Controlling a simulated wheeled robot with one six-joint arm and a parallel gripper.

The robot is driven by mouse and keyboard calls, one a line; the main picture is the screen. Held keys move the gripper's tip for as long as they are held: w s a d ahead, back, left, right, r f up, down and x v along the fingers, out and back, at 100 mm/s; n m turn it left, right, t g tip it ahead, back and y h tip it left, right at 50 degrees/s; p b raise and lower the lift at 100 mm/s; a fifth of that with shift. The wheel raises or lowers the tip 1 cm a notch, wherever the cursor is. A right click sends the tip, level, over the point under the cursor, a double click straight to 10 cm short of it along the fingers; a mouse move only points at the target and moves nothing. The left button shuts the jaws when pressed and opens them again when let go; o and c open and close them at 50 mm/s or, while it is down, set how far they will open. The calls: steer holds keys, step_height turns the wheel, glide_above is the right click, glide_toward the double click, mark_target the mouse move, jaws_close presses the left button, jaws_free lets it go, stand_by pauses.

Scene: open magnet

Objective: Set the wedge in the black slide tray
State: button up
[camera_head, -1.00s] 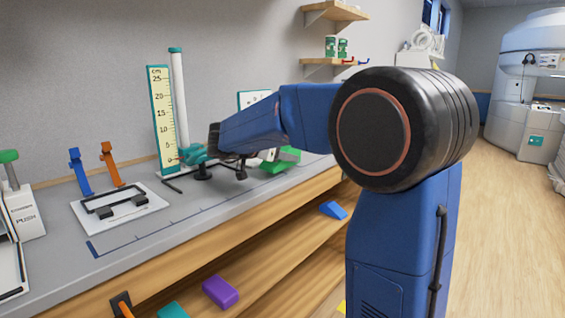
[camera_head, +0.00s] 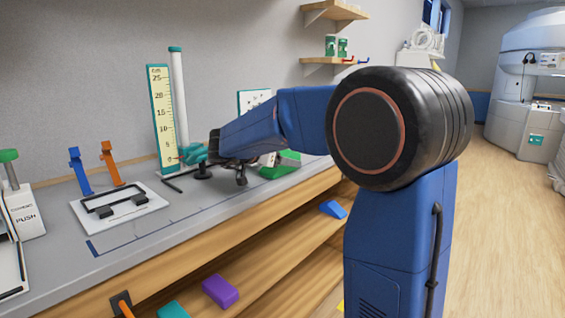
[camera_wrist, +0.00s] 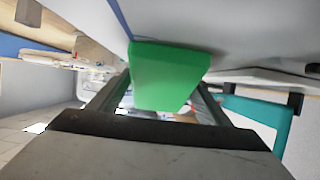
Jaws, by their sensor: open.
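A green wedge-like block (camera_wrist: 168,72) fills the middle of the wrist view, between the two fingers of my gripper (camera_wrist: 164,88). The fingers are apart, and I cannot tell whether they touch it. In the head view, green (camera_head: 280,171) shows on the bench just right of my gripper (camera_head: 241,176), partly hidden by my arm. A white plate with a black frame and two black blocks (camera_head: 121,208) lies on the bench to the left. A black-edged tray (camera_head: 12,293) is cut off at the left edge. I cannot tell which of these is the slide tray.
A tall ruler stand (camera_head: 162,115) with a teal clamp is behind my gripper. Blue (camera_head: 80,170) and orange (camera_head: 110,163) stands are at the wall. A blue wedge (camera_head: 333,209), purple block (camera_head: 220,291) and teal block (camera_head: 172,311) lie below. The bench front is clear.

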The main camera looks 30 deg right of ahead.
steer(key=v, duration=1.2)
